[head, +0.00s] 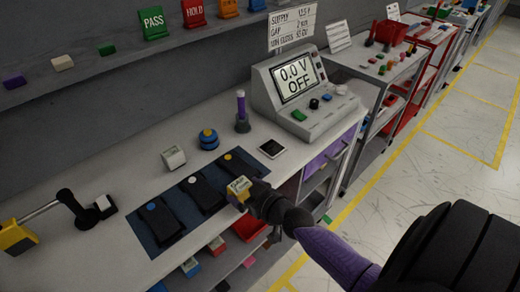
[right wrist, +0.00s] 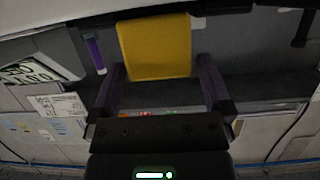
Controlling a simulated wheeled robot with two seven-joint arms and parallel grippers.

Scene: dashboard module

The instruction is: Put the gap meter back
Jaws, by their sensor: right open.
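A small yellow block with a pale face (head: 239,187), which looks like the gap meter, is at the bench's front edge, beside the right end of the dark panel. My right gripper (head: 259,197) reaches it from the lower right. In the right wrist view, the yellow block (right wrist: 155,47) lies between the two spread fingers of the gripper (right wrist: 161,66), with a narrow gap visible on each side. The gripper is open. Whether the block rests on the bench is hidden. My left gripper is not in view.
The dark panel (head: 143,239) holds several black pedal-like parts. A white box (head: 173,158), blue knob (head: 208,139), purple-topped tool (head: 242,110) and supply console (head: 300,95) stand behind. A rod with a yellow block (head: 15,237) is at left. Bins sit under the front edge.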

